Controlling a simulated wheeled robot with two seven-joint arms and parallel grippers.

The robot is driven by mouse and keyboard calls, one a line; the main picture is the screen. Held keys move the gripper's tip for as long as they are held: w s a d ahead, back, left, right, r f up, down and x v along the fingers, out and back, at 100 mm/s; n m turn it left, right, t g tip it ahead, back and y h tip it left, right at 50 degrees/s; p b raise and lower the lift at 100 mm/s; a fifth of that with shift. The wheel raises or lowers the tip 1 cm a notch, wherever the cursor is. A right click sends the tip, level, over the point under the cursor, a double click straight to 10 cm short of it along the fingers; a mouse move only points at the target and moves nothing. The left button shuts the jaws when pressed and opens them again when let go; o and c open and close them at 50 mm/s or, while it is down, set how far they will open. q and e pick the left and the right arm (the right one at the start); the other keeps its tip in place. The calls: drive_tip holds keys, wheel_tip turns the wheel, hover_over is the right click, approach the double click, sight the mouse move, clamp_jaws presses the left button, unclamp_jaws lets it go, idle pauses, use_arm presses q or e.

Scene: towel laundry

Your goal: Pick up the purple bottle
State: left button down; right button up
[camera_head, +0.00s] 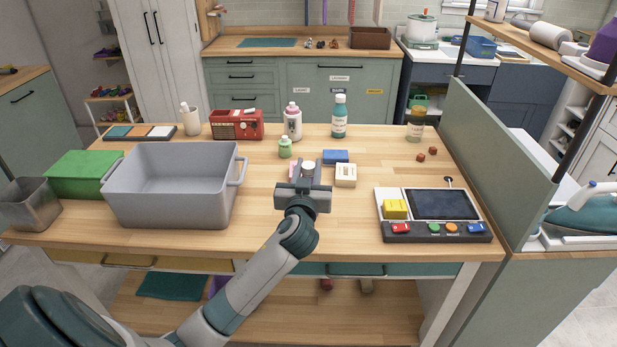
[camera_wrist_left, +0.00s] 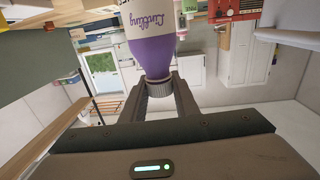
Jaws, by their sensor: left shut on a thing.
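The purple bottle (camera_wrist_left: 156,53) shows in the left wrist view, with a white label and a grey ribbed cap (camera_wrist_left: 160,88). My left gripper (camera_head: 307,171) is shut on the bottle at its cap end, with a finger on each side. In the head view the gripper is over the front middle of the table and hides most of the bottle; only a small pale part shows between the fingers. I cannot tell whether the bottle touches the table. My right gripper is not in view.
A grey bin (camera_head: 172,207) stands left on the wooden table (camera_head: 270,232). Close behind the gripper are a green bottle (camera_head: 285,148), a blue block (camera_head: 335,156) and a cream box (camera_head: 345,175). A button panel (camera_head: 436,232) is at right. The table's front middle is clear.

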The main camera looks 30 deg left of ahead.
use_arm(q)
drive_tip(key=shift+r, duration=0.7)
wheel_tip(320, 180, up, 2)
drive_tip(key=shift+r+b, duration=0.25)
drive_tip(key=shift+b, duration=0.3)
drive_tip(key=w+d+r+b, duration=0.3)
drive_tip(key=d+r, duration=0.4)
drive_tip(key=d, duration=0.4)
drive_tip(key=shift+w, duration=0.45)
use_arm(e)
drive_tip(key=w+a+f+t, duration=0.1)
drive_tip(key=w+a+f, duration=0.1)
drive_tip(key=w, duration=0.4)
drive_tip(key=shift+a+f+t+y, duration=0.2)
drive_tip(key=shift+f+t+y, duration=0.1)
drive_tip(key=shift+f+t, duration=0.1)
